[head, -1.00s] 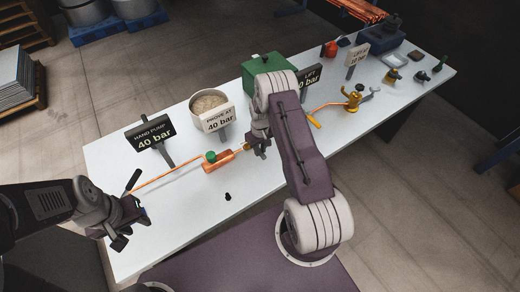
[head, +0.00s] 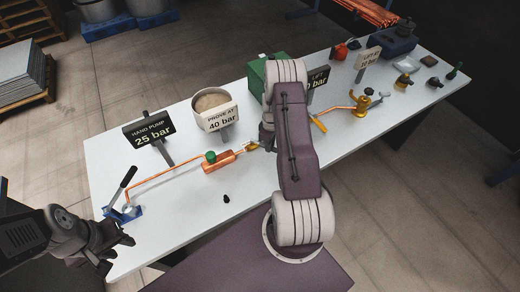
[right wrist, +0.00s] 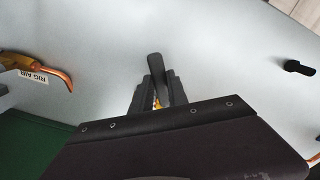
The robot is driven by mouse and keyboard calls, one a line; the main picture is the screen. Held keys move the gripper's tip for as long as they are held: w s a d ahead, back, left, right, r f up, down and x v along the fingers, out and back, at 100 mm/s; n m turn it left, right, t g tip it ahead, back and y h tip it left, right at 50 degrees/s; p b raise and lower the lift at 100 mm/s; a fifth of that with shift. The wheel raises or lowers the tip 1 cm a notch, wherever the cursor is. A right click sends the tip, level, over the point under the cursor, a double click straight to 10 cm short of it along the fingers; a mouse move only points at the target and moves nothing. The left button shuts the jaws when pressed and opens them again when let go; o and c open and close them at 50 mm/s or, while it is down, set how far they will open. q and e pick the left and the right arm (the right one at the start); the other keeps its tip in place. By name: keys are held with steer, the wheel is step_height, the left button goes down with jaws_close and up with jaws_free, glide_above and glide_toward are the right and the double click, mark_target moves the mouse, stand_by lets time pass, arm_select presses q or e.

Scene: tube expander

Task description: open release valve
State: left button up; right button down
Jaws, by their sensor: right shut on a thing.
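A grey-black lever handle (right wrist: 155,66) stands between the fingers of my right gripper (right wrist: 155,92), which is shut on it. A bit of brass (right wrist: 156,103) shows below it. In the head view brass fittings (head: 251,146) show at the end of the copper cylinder (head: 218,162), beside my right arm, which hides most of the right gripper. My left gripper (head: 115,252) is just off the table's left front corner, apart from the blue hand pump (head: 124,212) and its black lever (head: 124,180). Whether its jaws are open is unclear.
The hand pump sign (head: 149,135) reads 25 bar. A prove sign (head: 220,117) reads 40 bar. A green box (head: 264,73) stands behind my right arm. A small black piece (head: 226,198) lies on the table, whose front left area is mostly clear.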

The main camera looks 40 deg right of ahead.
steer(key=n, duration=0.1)
steer(key=d+n+b, duration=0.1)
steer(key=w+d+n+b, duration=0.1)
steer(key=shift+w+f, duration=0.1)
steer(key=shift+f, duration=0.15)
steer(key=n+b, duration=0.1)
steer(key=w+d+n+b, duration=0.1)
steer(key=shift+w+d+n, duration=0.15)
steer(key=shift+w+n, duration=0.1)
steer(key=shift+n, duration=0.05)
steer(key=w+n+b, duration=0.1)
steer(key=w+d+n+b, duration=0.1)
steer(key=n, duration=0.1)
steer(key=shift+r, duration=0.1)
steer(key=shift+w+d+r+n+b, duration=0.15)
steer(key=shift+w+n+b, duration=0.3)
steer(key=shift+n, duration=0.3)
steer(key=shift+w+d+n+b, duration=0.1)
steer(key=shift+w+n+b, duration=0.1)
steer(key=shift+w+n, duration=0.45)
steer(key=c, duration=1.3)
jaws_free()
step_height(320, 180, up, 9)
steer(key=shift+r+b, duration=0.1)
steer(key=shift+b, duration=0.7)
